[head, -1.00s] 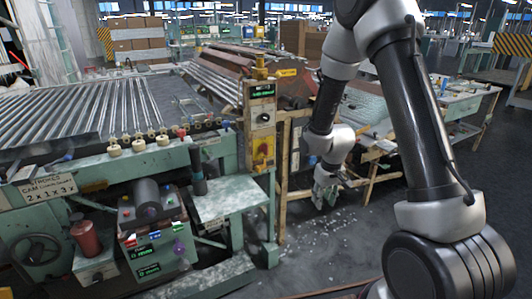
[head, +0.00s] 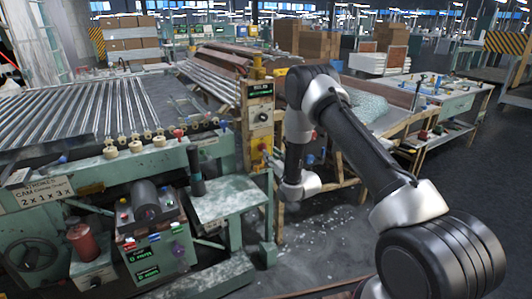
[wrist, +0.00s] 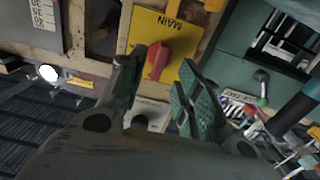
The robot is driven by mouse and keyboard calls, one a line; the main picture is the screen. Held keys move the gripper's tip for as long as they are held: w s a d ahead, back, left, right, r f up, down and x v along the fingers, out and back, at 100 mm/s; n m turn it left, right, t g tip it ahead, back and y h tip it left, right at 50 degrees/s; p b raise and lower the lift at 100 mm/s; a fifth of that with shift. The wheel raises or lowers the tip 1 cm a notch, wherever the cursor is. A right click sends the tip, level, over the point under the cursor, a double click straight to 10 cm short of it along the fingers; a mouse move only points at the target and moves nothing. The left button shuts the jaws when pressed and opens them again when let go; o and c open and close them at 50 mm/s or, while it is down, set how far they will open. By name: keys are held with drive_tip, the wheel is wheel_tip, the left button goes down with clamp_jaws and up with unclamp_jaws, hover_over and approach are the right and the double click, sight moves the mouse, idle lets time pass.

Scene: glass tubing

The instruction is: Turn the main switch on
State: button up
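The main switch is a red handle (wrist: 158,60) on a yellow plate (wrist: 176,28) marked MAIN in the wrist view. In the head view the yellow plate (head: 258,159) shows on the post, just left of my wrist. My gripper (wrist: 170,72) is open, with its two green-grey fingers apart. In the wrist view the red handle appears between the fingertips. I cannot tell whether either finger touches it. In the head view my gripper is mostly hidden behind the wrist.
Above the switch, the post carries a panel with a green display (head: 261,90). A green machine with a grey side table (head: 230,202) stands left of my arm. A wooden-framed bench (head: 400,125) stands behind it. Floor is open at the right.

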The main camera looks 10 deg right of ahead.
drive_tip(key=x, duration=0.5)
drive_tip(key=shift+s, duration=0.1)
clamp_jaws()
